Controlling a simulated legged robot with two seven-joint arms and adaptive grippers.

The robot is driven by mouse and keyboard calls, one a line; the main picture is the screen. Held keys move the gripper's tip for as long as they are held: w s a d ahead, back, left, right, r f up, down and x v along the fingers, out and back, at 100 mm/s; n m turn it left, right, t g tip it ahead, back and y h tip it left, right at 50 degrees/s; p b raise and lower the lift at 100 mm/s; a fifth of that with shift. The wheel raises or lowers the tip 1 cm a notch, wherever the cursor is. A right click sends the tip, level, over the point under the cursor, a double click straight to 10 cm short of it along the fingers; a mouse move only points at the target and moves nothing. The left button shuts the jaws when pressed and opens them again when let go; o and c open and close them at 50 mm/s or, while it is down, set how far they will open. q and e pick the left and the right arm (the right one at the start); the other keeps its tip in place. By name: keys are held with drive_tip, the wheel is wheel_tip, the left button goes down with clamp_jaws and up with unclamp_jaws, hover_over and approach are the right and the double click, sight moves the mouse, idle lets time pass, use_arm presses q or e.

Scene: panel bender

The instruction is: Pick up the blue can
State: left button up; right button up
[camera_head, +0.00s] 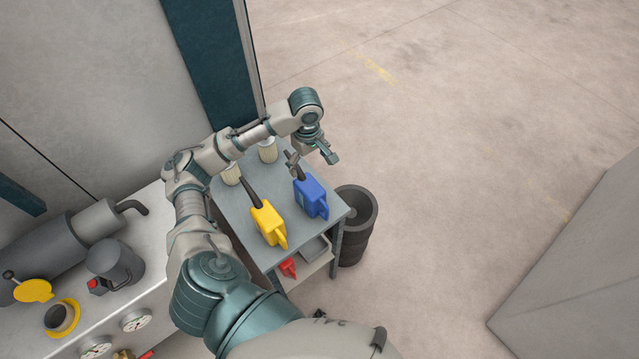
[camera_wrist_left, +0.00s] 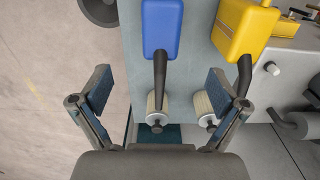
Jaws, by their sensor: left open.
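The blue can (camera_head: 311,197) stands on the grey table (camera_head: 233,208), near its right edge, with a dark spout pointing up and left. It also shows in the left wrist view (camera_wrist_left: 162,28), at the top middle, with its spout (camera_wrist_left: 159,80) running down between my fingers. My left gripper (camera_head: 311,158) is over the far end of the table, just beyond the blue can and near its spout. In the left wrist view the left gripper (camera_wrist_left: 165,88) is open, with its fingers apart on either side of the spout and touching nothing that I can see. My right gripper is not in view.
A yellow can (camera_head: 268,222) stands left of the blue can. Two pale cylinders (camera_head: 267,150) are at the table's far end. A dark bin (camera_head: 358,210) stands right of the table. A red item (camera_head: 287,268) is on the lower shelf. Open floor lies to the right.

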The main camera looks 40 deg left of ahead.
sight(310, 187)
use_arm(q)
drive_tip(key=f, duration=0.5)
drive_tip(key=s+f, duration=0.1)
drive_tip(key=f, duration=0.2)
drive_tip(key=shift+d, duration=0.1)
drive_tip(key=f, duration=0.3)
drive_tip(key=f+p, duration=0.1)
drive_tip(key=f, duration=0.1)
drive_tip(key=shift+w, duration=0.3)
wheel_tip(310, 187, down, 4)
drive_tip(key=shift+r, duration=0.2)
drive_tip(key=shift+w+f, duration=0.1)
drive_tip(key=shift+f, duration=0.15)
drive_tip(key=c, duration=1.5)
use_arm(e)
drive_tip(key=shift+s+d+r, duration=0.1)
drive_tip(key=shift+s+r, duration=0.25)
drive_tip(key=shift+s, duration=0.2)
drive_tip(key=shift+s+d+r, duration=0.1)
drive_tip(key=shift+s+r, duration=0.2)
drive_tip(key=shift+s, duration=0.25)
